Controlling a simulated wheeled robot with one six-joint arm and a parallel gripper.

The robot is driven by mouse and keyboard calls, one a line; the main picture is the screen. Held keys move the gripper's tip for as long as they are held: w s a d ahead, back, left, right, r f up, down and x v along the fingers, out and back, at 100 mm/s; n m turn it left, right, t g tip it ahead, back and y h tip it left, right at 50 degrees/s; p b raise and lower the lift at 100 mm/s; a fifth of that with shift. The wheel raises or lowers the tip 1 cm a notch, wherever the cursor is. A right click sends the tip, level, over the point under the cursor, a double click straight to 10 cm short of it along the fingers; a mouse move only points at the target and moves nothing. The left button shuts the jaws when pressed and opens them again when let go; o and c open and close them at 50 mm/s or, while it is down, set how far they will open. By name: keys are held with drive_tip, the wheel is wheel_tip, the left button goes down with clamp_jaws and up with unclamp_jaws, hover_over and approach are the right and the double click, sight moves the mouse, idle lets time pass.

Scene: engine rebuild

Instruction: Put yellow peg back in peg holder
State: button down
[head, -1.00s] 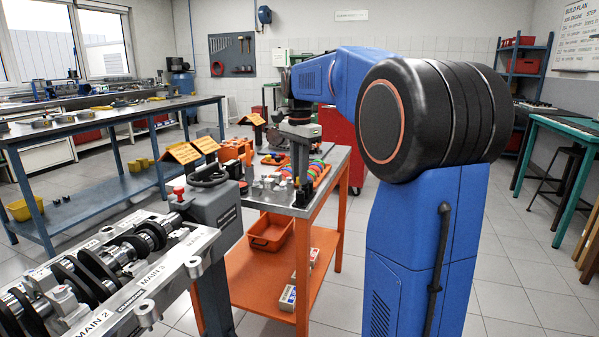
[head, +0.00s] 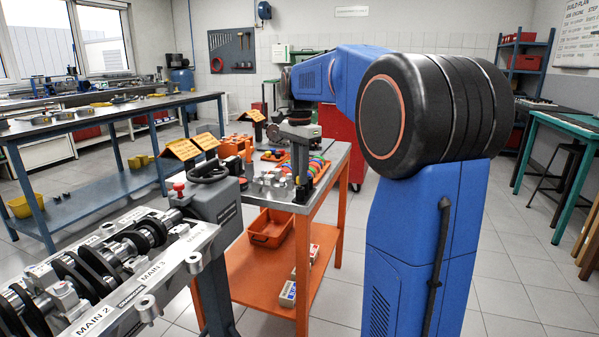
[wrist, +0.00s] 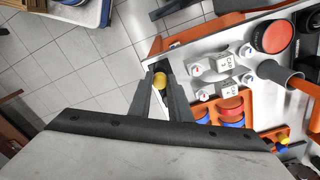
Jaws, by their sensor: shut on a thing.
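The yellow peg (wrist: 160,81) shows as a small round yellow end between the fingertips of my gripper (wrist: 160,88) in the wrist view. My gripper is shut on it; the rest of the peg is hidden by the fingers. In the wrist view a cluster of small red, yellow and blue pieces (wrist: 283,142) lies at the right, apart from my gripper. I cannot tell whether it is the peg holder.
The cart (head: 262,278) holds labelled metal caps (wrist: 226,63), a red round part (wrist: 272,34) and an orange tray of coloured rings (head: 318,170). An engine block (head: 150,270) stands at front left. Tiled floor lies open beside the cart.

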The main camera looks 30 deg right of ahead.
drive_tip(key=shift+f, duration=0.7)
idle(0.5)
drive_tip(key=c, duration=1.9)
unclamp_jaws()
drive_tip(key=shift+o, duration=0.2)
drive_tip(key=shift+r, duration=1.45)
drive_tip(key=shift+o, duration=0.5)
drive_tip(key=o, duration=0.4)
drive_tip(key=shift+r, duration=0.1)
wheel_tip(320, 180, up, 17)
drive_tip(key=shift+r, duration=0.1)
